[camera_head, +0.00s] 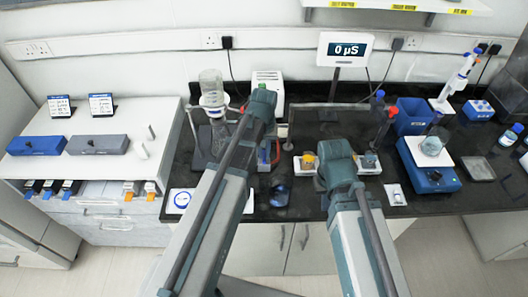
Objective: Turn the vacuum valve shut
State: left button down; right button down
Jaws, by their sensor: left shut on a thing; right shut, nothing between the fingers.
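A clear glass vessel (211,88) with a white collar stands at the left of the dark bench, above a second glass body. My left gripper (268,152) is to the right of this glassware, low over the bench. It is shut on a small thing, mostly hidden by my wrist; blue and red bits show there. I cannot make out the vacuum valve clearly, or whether this thing is its handle. My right gripper (337,165) is near the middle of the bench, shut and empty, its fingers mostly hidden under my wrist.
A white box (268,86) stands behind my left wrist. A display (346,49) reads 0 µS. Small white trays (368,162) flank my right wrist. A blue instrument (428,168) bearing a beaker and a blue bin (411,117) stand right.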

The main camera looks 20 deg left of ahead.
aim_at(264, 156)
dwell(0.4)
pick_arm(q)
jog(key=c, duration=0.9)
grip_release()
jog(key=shift+r, duration=0.1)
pick_arm(e)
jog(key=shift+r, duration=0.15)
pick_arm(q)
notch_tip(264, 156, up, 14)
jog(key=p, duration=1.3)
jog(key=shift+f+p, duration=0.2)
jog(key=shift+p, duration=0.2)
pick_arm(e)
notch_tip(264, 156, up, 14)
jog(key=shift+f, duration=0.25)
